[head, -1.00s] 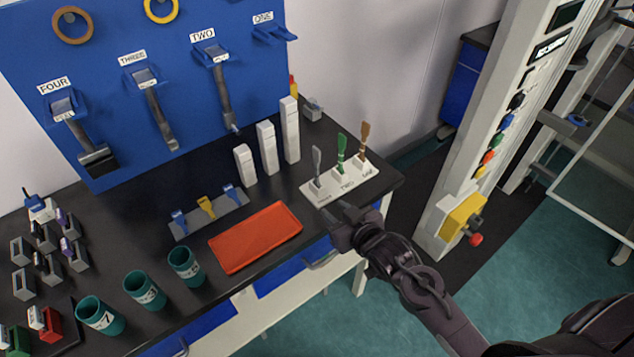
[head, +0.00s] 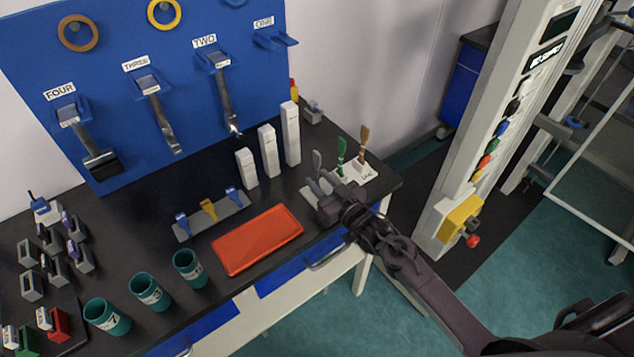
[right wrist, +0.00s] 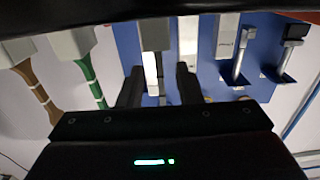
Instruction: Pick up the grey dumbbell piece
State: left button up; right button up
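The grey dumbbell piece (head: 317,160) stands upright at the left end of a white holder (head: 311,196), beside a green piece (head: 341,150) and a brown piece (head: 363,146). My right gripper (head: 320,184) is at the grey piece, low on it, and hides its lower part in the head view. In the right wrist view the grey piece (right wrist: 155,38) shows between the two open fingers (right wrist: 158,85), with gaps on both sides. The green piece (right wrist: 91,80) and brown piece (right wrist: 38,90) are to the left there. My left gripper is not in view.
A red tray (head: 257,240) lies left of the holder. White blocks (head: 268,150) stand behind it, and teal cups (head: 189,268) are further left. A blue board (head: 190,80) with hung tools rises at the back. A tall white machine (head: 490,130) stands to the right.

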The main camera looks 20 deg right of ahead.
jog(key=shift+x, duration=0.9)
jog(key=shift+s, duration=0.1)
jog(key=shift+c, duration=0.3)
grip_shut()
jog(key=shift+r, duration=0.1)
